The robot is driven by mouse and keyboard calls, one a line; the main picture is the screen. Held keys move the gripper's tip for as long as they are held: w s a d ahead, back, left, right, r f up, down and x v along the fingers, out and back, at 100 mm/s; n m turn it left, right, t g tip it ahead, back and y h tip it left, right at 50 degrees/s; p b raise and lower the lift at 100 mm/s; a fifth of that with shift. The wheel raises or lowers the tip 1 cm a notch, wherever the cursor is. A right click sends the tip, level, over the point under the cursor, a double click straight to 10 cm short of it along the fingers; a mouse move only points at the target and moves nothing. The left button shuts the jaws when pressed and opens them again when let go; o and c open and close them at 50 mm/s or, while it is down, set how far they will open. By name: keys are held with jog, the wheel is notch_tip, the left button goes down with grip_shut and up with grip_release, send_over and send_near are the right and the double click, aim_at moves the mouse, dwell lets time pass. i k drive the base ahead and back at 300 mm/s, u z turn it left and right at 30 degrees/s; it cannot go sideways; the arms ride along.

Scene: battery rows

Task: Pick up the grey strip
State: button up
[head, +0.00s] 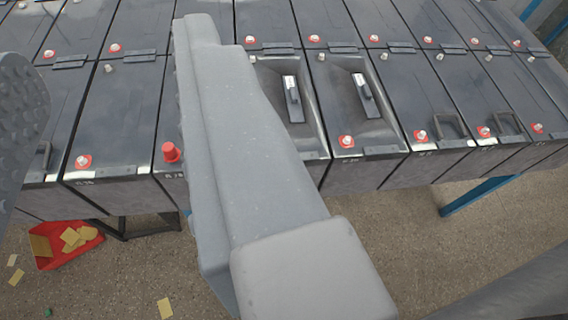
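Several short dark grey strips lie along the seam between the two battery rows, among them one at the left (133,55), one right of my finger (278,49) and one further right (402,47). Two other dark bars with white labelled ends, one nearer my finger (294,104) and one to its right (365,92), sit on battery tops. I cannot tell which is the task's grey strip. My gripper (107,60) is open over the batteries, with nothing visible between its fingers. Its large right finger hides part of the battery tops; its dimpled left finger is at the left edge.
Black batteries (118,115) with red-ringed terminals stand in two rows. A red cap (171,152) sticks up just left of my right finger. A red tray (45,262) with yellow pieces lies on the floor (440,240). A blue rail (478,194) is under the batteries.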

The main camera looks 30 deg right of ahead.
aim_at(368, 104)
jog(key=k, duration=1.35)
jog(key=z, duration=0.4)
jog(key=i, duration=1)
jog(key=u, duration=0.05)
